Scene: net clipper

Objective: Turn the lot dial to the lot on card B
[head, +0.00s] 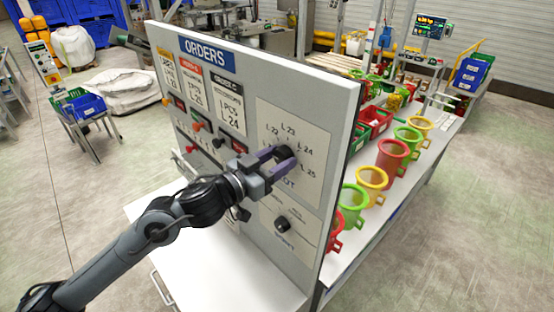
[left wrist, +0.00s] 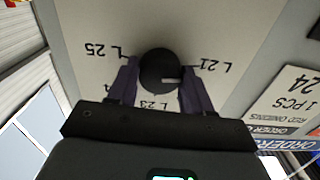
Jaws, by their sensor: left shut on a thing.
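The lot dial (head: 283,153) is a black round knob on the upright ORDERS board, ringed by labels L 22 to L 25; L 21 also shows in the left wrist view. My left gripper (head: 270,163) has its purple fingers shut on the dial, one on each side. In the left wrist view the dial (left wrist: 160,70) sits between the fingers, its white mark toward the L 21 side, a little toward the L 23 side. The red-headed middle card (head: 191,88) is probably card B; its lot looks like L 25, but the print is small. My right gripper is out of view.
A second black knob (head: 282,224) is below the dial. A card reading L 24 (head: 230,107) hangs right of the middle one. Small coloured switches sit under the cards. Behind the board, a bench (head: 405,190) holds several coloured ring-topped containers.

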